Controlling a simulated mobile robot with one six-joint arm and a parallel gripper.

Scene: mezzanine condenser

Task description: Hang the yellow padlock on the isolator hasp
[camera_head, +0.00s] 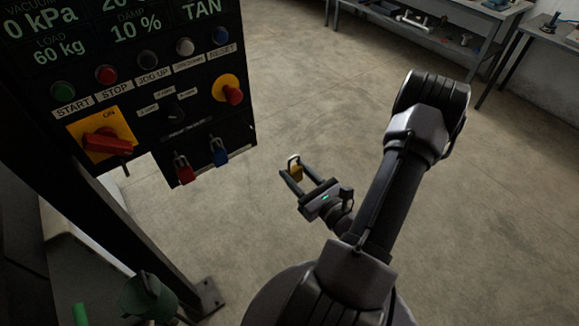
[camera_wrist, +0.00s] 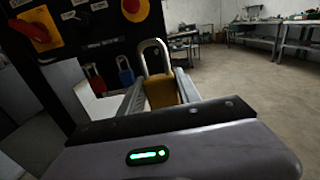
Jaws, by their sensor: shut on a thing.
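The yellow padlock (camera_head: 294,173) is between the fingertips of my gripper (camera_head: 298,171), which is shut on its body. In the wrist view the padlock (camera_wrist: 161,92) is upright, its steel shackle above the fingers (camera_wrist: 160,88). The isolator is a red rotary handle on a yellow plate (camera_head: 83,130) marked ON, at the lower left of the black panel. A small dark piece below the handle (camera_head: 126,170) may be the hasp; its opening cannot be made out. The isolator (camera_wrist: 33,28) also shows at the wrist view's upper left. The padlock is apart from the panel, to its right in the head view.
A red padlock (camera_head: 184,173) and a blue padlock (camera_head: 219,156) hang at the panel's lower edge. A red knob on yellow (camera_head: 232,94) and a row of buttons are above. Workbenches (camera_head: 440,38) stand at the back. The floor (camera_head: 320,95) between is clear.

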